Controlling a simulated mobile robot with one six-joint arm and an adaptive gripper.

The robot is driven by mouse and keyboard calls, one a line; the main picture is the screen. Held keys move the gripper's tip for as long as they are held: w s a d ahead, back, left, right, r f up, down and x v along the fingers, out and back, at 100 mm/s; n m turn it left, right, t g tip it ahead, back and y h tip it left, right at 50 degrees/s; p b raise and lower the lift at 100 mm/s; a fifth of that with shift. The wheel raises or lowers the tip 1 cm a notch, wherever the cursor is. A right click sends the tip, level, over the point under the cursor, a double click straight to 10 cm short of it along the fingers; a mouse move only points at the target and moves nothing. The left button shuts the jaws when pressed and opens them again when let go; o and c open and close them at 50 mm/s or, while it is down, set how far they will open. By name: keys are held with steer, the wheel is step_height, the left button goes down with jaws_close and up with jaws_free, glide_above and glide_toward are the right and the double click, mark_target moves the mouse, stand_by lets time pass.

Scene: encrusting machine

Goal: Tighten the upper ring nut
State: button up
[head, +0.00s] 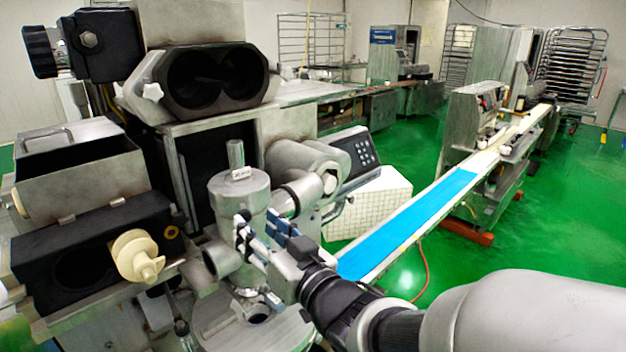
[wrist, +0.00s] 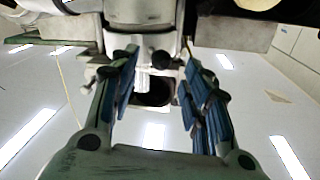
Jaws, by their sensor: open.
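The machine's upright metal cylinder (head: 240,195) stands at the centre of the head view, with a side pipe (head: 292,200) joining it at the right and a short pipe stub (head: 218,260) low on its left. My gripper (head: 256,232) is in front of the cylinder, its blue-padded fingers pointing at it. In the wrist view my gripper (wrist: 160,58) is open, with a pale fitting with small knobs (wrist: 142,72) and a dark round opening (wrist: 153,92) seen between the fingers. Contact cannot be told. The upper ring nut cannot be clearly picked out; my fingers partly cover this area.
A cream knob (head: 136,256) sticks out of the black block at left. A double-bore metal housing (head: 208,78) is above. A keypad panel (head: 352,155) and a blue conveyor belt (head: 408,222) lie to the right. Green floor is open beyond the belt.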

mark_target(248, 220)
steer(key=x, duration=0.5)
steer(key=shift+w+a+f, duration=0.1)
steer(key=shift+w+a, duration=0.15)
steer(key=shift+c, duration=0.4)
